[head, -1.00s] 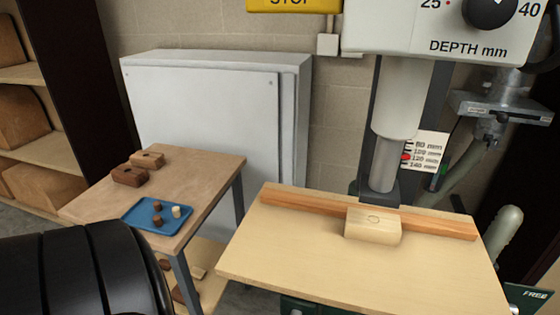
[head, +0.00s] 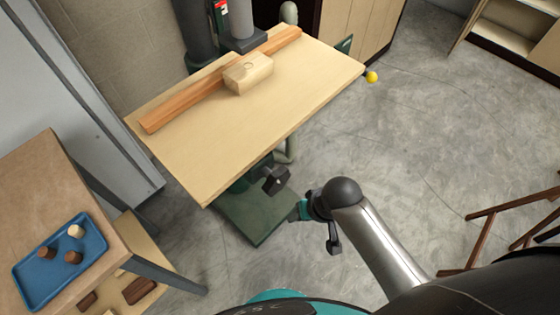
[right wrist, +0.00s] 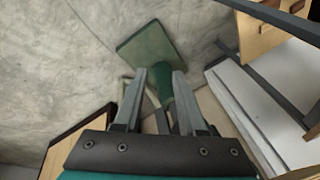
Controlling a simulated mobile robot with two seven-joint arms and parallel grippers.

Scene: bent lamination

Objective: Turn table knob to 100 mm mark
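The tilted-looking work table (head: 200,150) of the drill press is in the head view. A dark knob-like part (head: 275,179) shows under its front edge, on the green mount. I cannot tell for sure that it is the table knob. The mm scale cannot be read; only a bit of red shows near the column. My right gripper (head: 294,213) is below and in front of the table edge, partly hidden, a little apart from the dark part. In the right wrist view my right gripper (right wrist: 160,74) has its two fingers spread, with nothing clearly held. My left gripper is not in view.
A wooden fence (head: 190,97) and a wood block (head: 240,80) lie on the table. A yellow ball (head: 371,77) shows beyond its right corner. A side bench (head: 40,190) with a blue tray (head: 25,285) stands at left.

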